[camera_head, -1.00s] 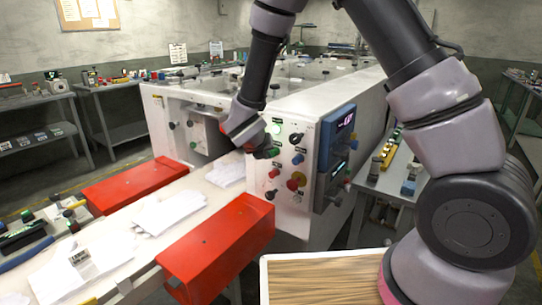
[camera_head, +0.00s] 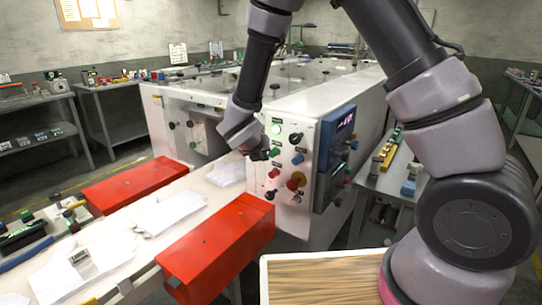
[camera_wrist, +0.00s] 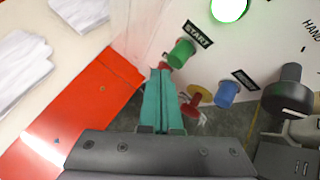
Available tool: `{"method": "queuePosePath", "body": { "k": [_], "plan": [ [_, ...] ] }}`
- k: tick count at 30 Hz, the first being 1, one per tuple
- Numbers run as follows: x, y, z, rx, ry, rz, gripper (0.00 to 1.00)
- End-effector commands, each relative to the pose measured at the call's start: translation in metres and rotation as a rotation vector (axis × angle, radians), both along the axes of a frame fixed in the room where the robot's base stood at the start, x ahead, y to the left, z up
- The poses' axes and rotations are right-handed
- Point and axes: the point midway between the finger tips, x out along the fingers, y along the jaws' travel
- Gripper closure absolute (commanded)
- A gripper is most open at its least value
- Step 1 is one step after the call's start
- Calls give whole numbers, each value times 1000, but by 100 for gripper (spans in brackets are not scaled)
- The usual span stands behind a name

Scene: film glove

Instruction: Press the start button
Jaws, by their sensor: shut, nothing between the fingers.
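The green start button (camera_wrist: 182,53) sticks out of the white machine panel, under a black START label (camera_wrist: 197,34) in the wrist view. In the head view the button (camera_head: 274,152) is a small green spot right beside my gripper (camera_head: 262,154). In the wrist view my gripper (camera_wrist: 161,72) has its teal fingers shut together and empty. The fingertips appear just below and left of the button. I cannot tell whether they touch it.
A lit green lamp (camera_wrist: 228,8) sits above the button. A blue button (camera_wrist: 227,93), a red-and-yellow button (camera_wrist: 195,98) and a black knob (camera_wrist: 287,91) are close by. A red guard (camera_head: 222,245) and a conveyor with white gloves (camera_head: 168,212) lie below.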

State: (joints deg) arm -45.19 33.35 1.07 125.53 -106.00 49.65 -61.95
Motion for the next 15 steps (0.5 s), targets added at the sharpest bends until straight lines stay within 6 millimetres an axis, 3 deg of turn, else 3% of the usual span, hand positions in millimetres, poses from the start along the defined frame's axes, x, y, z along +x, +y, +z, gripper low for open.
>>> {"method": "queuePosePath", "body": {
  "k": [8,15],
  "plan": [
    [-4,4,0,0,0,1,100],
    [-22,17,0,1,0,2,100]
  ]
}}
